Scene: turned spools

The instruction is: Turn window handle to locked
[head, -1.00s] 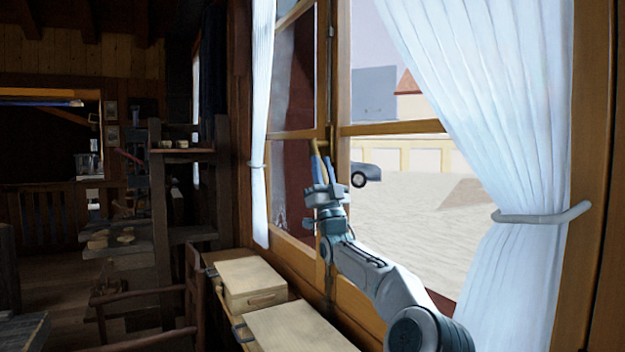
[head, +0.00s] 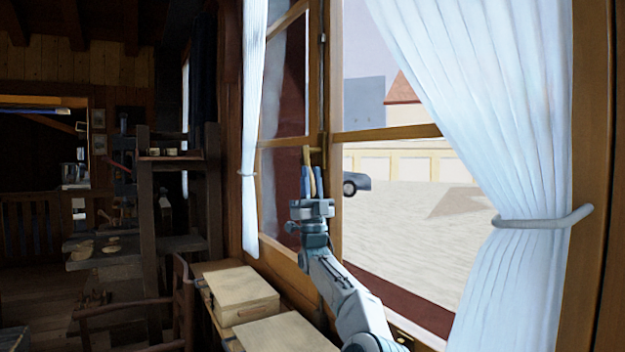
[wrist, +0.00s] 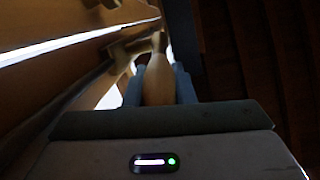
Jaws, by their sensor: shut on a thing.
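The window handle (head: 307,159) is a slim, yellowish lever at the middle upright of the wooden window (head: 390,132). In the head view it points up with a slight lean to the left. My gripper (head: 311,180) has its blue fingers on both sides of the lever and is shut on it. In the wrist view the pale, rounded handle (wrist: 158,80) stands between the fingers of my gripper (wrist: 158,88). The handle's pivot is small and partly hidden in the head view.
White curtains hang left (head: 256,120) and right (head: 500,150) of the window, the right one held by a tieback (head: 545,219). Pale wooden boxes (head: 241,294) stand below the window. A chair (head: 180,300) and a dark shelf unit (head: 147,210) stand to the left.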

